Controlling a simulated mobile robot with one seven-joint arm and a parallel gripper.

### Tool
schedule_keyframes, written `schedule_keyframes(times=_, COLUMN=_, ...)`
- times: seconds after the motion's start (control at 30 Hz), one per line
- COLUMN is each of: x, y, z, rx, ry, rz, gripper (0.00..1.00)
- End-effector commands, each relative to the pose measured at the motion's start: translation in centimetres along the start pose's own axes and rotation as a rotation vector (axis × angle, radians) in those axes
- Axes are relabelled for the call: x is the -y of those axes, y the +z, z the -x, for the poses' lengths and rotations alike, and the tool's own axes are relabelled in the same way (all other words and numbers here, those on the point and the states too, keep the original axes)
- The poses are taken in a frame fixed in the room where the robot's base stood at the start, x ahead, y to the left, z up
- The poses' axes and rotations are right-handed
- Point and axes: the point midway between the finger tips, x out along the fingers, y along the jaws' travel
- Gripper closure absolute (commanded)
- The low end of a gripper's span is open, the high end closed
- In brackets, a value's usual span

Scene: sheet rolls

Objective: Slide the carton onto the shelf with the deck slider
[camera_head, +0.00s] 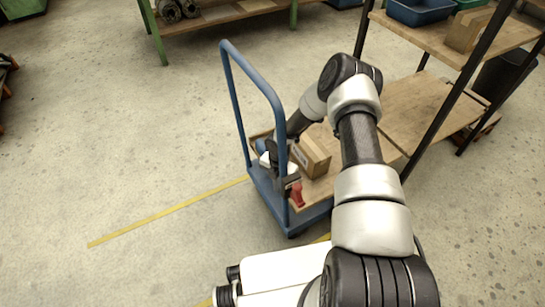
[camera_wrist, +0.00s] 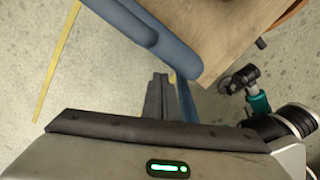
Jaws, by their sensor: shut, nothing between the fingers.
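The brown carton (camera_head: 310,157) sits on the wooden deck of the blue trolley (camera_head: 265,180) in the head view. The wooden lower shelf (camera_head: 418,105) of the dark-framed rack stands right behind the trolley. A small red part (camera_head: 296,194) shows at the deck's near end; I cannot tell whether it belongs to the deck slider. My gripper (camera_wrist: 160,80) is shut and empty in the wrist view, pointing at the floor beside a blue trolley bar. The trolley's wooden deck (camera_wrist: 225,30) is up and to the right there. The carton is out of the wrist view.
The trolley's tall blue handle (camera_head: 240,85) rises left of my arm. A green-legged bench (camera_head: 215,20) stands at the back.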

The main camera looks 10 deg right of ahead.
Motion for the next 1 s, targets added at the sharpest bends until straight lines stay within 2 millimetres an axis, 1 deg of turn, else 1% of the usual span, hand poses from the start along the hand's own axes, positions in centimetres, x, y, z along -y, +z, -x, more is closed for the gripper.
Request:
schedule_keyframes(times=0.2, x=0.0, y=0.0, z=-0.8, rx=0.000, ry=0.000, rz=0.000, gripper=1.00)
schedule_keyframes(times=0.57, x=0.1, y=0.1, z=-0.9, rx=0.001, ry=0.000, rz=0.000, gripper=1.00)
schedule_keyframes(times=1.0, x=1.4, y=2.4, z=-0.9, rx=0.001, ry=0.000, rz=-0.003, gripper=1.00)
